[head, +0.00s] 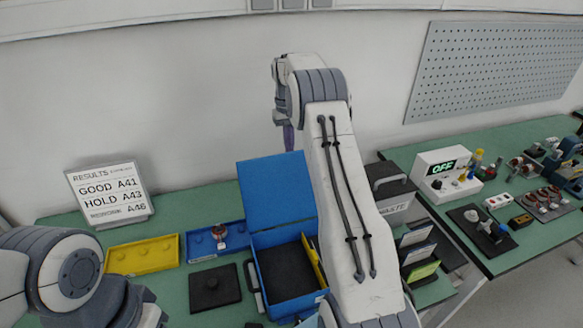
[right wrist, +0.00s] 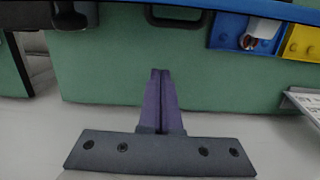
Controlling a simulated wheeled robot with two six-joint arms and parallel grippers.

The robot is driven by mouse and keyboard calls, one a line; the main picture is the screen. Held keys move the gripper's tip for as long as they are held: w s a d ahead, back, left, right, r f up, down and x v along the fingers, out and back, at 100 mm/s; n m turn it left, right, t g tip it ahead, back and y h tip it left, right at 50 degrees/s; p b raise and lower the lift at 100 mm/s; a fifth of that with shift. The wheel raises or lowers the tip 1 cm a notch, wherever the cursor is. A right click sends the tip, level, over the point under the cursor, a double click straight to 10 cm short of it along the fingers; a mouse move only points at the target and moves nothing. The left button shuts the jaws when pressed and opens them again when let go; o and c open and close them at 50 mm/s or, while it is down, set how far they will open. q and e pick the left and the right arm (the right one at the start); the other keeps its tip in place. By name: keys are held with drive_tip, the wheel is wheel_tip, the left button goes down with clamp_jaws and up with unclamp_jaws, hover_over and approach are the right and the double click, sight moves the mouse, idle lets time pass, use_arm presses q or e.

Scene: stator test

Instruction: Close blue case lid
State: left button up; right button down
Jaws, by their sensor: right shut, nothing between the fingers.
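The blue case (head: 314,300) stands on the green bench with its lid (head: 270,192) raised. The lid leans back at the wall side. Inside the case are a dark insert (head: 286,270) and a yellow piece (head: 312,262). My right arm reaches over the case and hides part of its right side. My right gripper (head: 288,140) has its purple fingers pointing down at the lid's top edge. In the right wrist view the fingers (right wrist: 160,75) are shut and empty, and a blue edge (right wrist: 230,8) runs across the top. I cannot tell whether they touch. My left gripper is out of view.
A blue tray (head: 203,250) with a stator, a yellow tray (head: 142,256) and a dark plate (head: 214,287) lie left of the case. A results sign (head: 110,194) stands behind them. The waste bin (head: 398,200) and upright cards (head: 417,250) are on the right.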

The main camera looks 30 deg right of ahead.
sight(293, 168)
drive_tip(key=s+f+p, duration=0.1)
drive_tip(key=s+f, duration=0.1)
drive_tip(key=s+a+f+p, duration=0.1)
drive_tip(key=s+f+p, duration=0.1)
drive_tip(key=shift+s+a+f, duration=0.1)
drive_tip(key=shift+f, duration=0.25)
idle(0.4)
